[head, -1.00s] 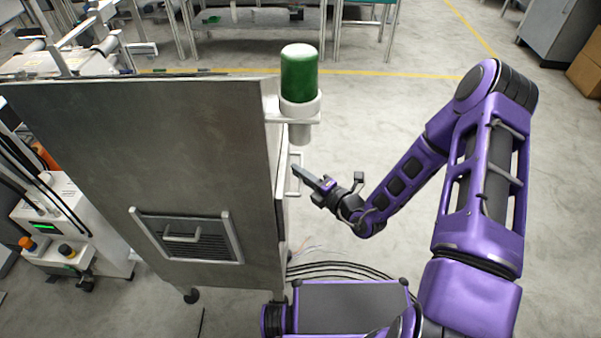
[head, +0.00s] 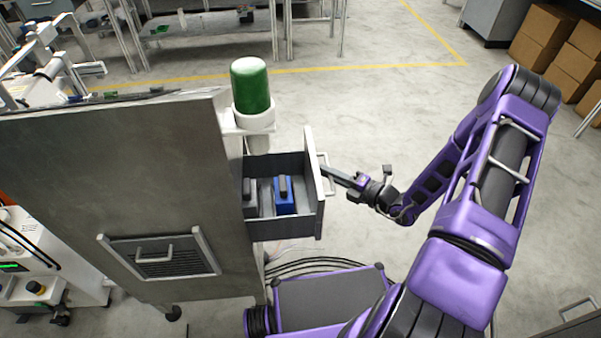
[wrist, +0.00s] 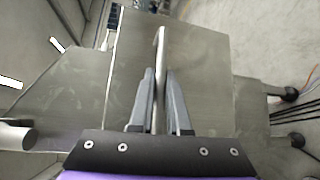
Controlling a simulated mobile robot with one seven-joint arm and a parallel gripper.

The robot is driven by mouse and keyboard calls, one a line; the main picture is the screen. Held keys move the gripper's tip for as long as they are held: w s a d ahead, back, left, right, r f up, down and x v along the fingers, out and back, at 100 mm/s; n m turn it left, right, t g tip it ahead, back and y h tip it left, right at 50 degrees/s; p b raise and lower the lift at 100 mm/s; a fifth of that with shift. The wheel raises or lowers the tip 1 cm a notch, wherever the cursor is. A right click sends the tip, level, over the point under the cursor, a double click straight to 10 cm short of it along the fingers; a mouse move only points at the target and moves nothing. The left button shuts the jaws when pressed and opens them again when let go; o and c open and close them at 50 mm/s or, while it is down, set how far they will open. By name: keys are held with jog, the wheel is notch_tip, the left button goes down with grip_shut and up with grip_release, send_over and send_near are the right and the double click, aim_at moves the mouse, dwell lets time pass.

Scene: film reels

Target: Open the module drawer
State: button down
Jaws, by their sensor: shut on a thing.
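The module drawer (head: 262,228) is pulled out from the right side of the metal cabinet (head: 120,170) in the head view. A blue module (head: 285,197) and a grey one (head: 250,200) stand inside it. The drawer's front panel (head: 313,185) carries a bar handle (head: 324,172). My gripper (head: 326,170) is to the right of the panel and shut on the handle. In the wrist view, my gripper's fingers (wrist: 159,100) lie on both sides of the handle bar (wrist: 160,60), before the flat drawer front (wrist: 205,85).
A green canister (head: 250,85) sits in a white holder on the cabinet's side, above the drawer. Black cables (head: 310,268) run low below the drawer. The floor (head: 400,100) beyond my arm is clear. Cardboard boxes (head: 545,40) stand at the far right.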

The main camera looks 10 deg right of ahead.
jog(key=d, duration=1)
jog(key=shift+s+d, duration=0.15)
jog(key=shift+d, duration=0.05)
jog(key=c, duration=0.9)
grip_release()
jog(key=v, duration=1.7)
jog(key=shift+s+d+p, duration=0.15)
jog(key=shift+p, duration=0.15)
